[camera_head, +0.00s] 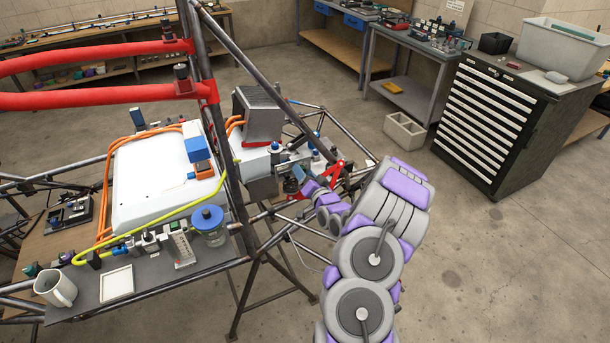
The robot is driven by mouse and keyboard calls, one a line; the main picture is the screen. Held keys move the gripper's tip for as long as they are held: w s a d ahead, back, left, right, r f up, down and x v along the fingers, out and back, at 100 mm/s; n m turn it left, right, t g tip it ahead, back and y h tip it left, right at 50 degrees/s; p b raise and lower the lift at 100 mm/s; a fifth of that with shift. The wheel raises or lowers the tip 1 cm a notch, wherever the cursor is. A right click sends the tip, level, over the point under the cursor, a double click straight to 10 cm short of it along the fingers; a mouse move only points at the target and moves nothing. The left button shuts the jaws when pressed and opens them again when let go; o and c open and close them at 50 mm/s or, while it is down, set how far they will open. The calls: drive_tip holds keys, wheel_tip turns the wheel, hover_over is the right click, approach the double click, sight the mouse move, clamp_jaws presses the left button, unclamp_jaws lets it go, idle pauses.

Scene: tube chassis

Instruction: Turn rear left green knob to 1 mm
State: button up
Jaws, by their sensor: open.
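My gripper (303,181) is at the end of my purple and grey arm, low at the right side of the tube chassis (226,150). It is among small fittings beside a red bracket (333,181). Its fingertips are small and partly lost against these parts, and I see nothing clearly held between them. A small teal-green round part (290,187) shows just left of the gripper; I cannot tell whether it is a knob or whether it is touched. No scale or millimetre mark is readable.
A white box (165,175), a yellow hose (165,213) and a blue-lidded jar (208,222) are left of my gripper. A mug (56,289) stands on the grey shelf (150,293). Tubes surround the gripper closely. The floor on the right is clear up to a drawer cabinet (490,125).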

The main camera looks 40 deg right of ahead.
drive_tip(key=shift+c, duration=0.5)
drive_tip(key=c, duration=1)
drive_tip(key=shift+o, duration=0.2)
drive_tip(key=shift+n, duration=0.4)
drive_tip(key=n, duration=1)
drive_tip(key=shift+f+n+b, duration=0.1)
drive_tip(key=shift+n+b, duration=0.2)
drive_tip(key=shift+n, duration=0.1)
drive_tip(key=shift+a, duration=0.1)
